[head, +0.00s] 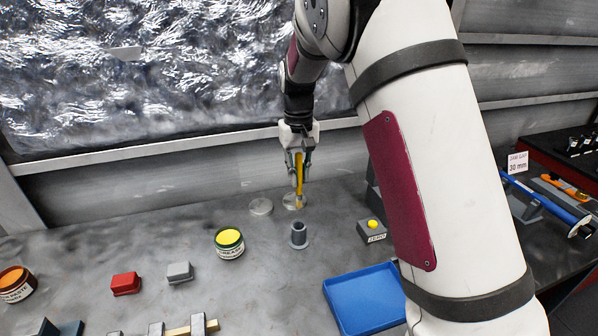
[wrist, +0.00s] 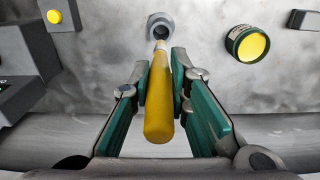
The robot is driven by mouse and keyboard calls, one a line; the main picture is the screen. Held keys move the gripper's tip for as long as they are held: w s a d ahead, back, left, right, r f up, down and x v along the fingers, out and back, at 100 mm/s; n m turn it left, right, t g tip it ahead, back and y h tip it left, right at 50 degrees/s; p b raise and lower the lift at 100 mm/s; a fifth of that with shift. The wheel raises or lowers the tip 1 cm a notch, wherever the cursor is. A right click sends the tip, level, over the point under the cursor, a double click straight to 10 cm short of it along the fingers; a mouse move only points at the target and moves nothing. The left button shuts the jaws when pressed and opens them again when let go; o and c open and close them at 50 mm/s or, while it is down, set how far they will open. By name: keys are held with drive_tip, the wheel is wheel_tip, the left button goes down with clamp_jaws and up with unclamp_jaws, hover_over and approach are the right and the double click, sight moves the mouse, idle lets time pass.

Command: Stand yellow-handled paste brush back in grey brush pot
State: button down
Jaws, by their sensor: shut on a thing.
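The yellow-handled paste brush (head: 299,172) is held by my gripper (head: 299,184), which is shut on its handle. In the head view the brush hangs nearly upright, its lower end near a pale disc at the back of the bench. The grey brush pot (head: 299,236) stands upright, in front of the brush and apart from it in the head view. In the wrist view, the yellow handle (wrist: 159,105) lies between the green finger pads of my gripper (wrist: 160,76). The pot (wrist: 160,22) shows beyond the brush's far end. The bristles are hard to make out.
A yellow-topped grease tin (head: 229,243) stands left of the pot. A box with a yellow button (head: 371,230) stands to its right. A blue tray (head: 366,302) lies at front right. Red (head: 125,284) and grey (head: 179,272) blocks lie at front left. Bench around the pot is clear.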

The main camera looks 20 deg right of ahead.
sight(299, 195)
drive_tip(key=shift+f+b, duration=0.35)
drive_tip(key=shift+f, duration=2.55)
wheel_tip(299, 195, down, 7)
drive_tip(key=b, duration=0.1)
drive_tip(key=shift+f, duration=0.15)
idle(3.5)
idle(0.4)
drive_tip(key=c, duration=1.4)
unclamp_jaws()
drive_tip(key=shift+c, duration=0.2)
